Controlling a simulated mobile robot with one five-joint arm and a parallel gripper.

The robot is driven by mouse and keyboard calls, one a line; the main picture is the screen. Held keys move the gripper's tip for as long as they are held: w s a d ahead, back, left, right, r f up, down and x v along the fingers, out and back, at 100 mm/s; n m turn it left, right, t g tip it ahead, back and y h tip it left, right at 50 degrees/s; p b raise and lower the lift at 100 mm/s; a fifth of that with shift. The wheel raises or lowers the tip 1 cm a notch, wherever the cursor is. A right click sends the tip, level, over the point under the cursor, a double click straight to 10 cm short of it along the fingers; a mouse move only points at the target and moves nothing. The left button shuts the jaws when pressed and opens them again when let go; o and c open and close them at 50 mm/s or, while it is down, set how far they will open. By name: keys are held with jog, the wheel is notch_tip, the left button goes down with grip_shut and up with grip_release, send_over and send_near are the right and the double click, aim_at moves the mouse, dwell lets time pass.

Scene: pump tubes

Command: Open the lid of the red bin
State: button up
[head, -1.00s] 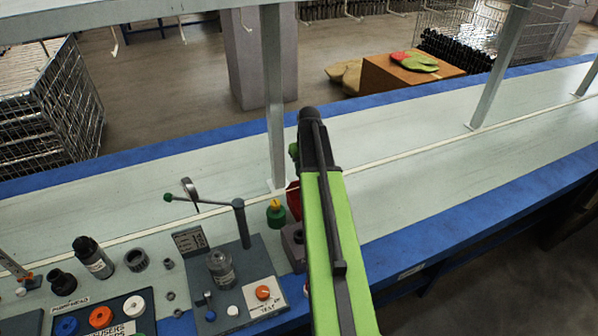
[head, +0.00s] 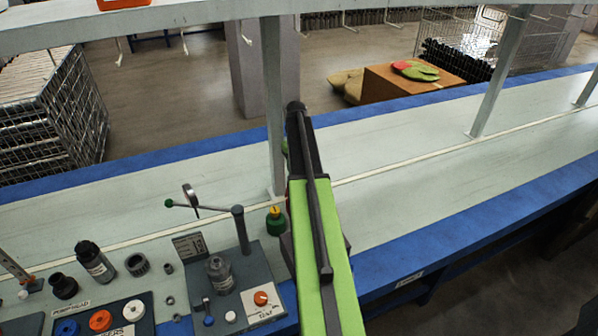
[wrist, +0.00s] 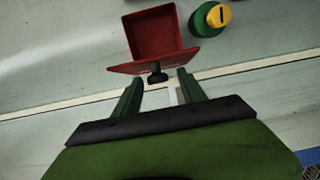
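The red bin (wrist: 153,32) is at the top middle of the wrist view, with its inside showing. Its red lid (wrist: 125,68) stands raised along the bin's near side, seen almost edge-on. A dark knob (wrist: 155,74) sticks out from the lid toward my gripper (wrist: 157,86). My gripper's two dark green fingers are apart, one on each side below the knob, with nothing visible clamped between them. Whether a finger touches the lid I cannot tell. In the head view my green arm hides the bin and the gripper's fingertips.
A green round object with a yellow top (head: 275,219) stands left of my arm, close beside the bin in the wrist view (wrist: 211,18). A lever fixture (head: 240,230) stands further left. A shelf post (head: 273,110) rises behind my arm. The bench (head: 440,210) is clear to the right.

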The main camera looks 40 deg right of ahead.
jog(key=shift+s+d, duration=0.1)
notch_tip(320, 180, up, 17)
jog(key=w+p, duration=0.1)
jog(key=p, duration=1.6)
jog(key=shift+w+d+r, duration=0.2)
jog(key=shift+w+d, duration=0.15)
jog(key=shift+f, duration=0.1)
jog(key=shift+c, duration=0.2)
